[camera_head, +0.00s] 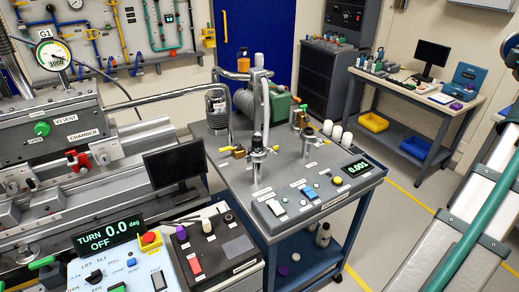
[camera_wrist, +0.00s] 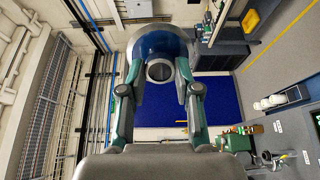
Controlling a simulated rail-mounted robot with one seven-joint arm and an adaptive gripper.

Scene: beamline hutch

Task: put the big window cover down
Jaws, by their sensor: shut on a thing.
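In the wrist view, my gripper (camera_wrist: 160,78) is shut on a round blue cover (camera_wrist: 150,42), which I take to be the big window cover. The cover has a pale rim and a dark, short round knob or hub (camera_wrist: 160,69) at its middle. One finger is on each side of the cover's lower part, and the fingers hide bits of its edge. The cover is held up in the air, with the blue door behind it. Neither my gripper nor the cover shows in the head view.
A grey cart (camera_head: 350,185) bears valves, a green pump (camera_head: 270,104) and a readout. A chamber rig (camera_head: 60,130) stands left, a control panel (camera_head: 118,255) in front. A bench (camera_head: 445,98) stands back right. Bare floor (camera_head: 395,225) lies right of the cart.

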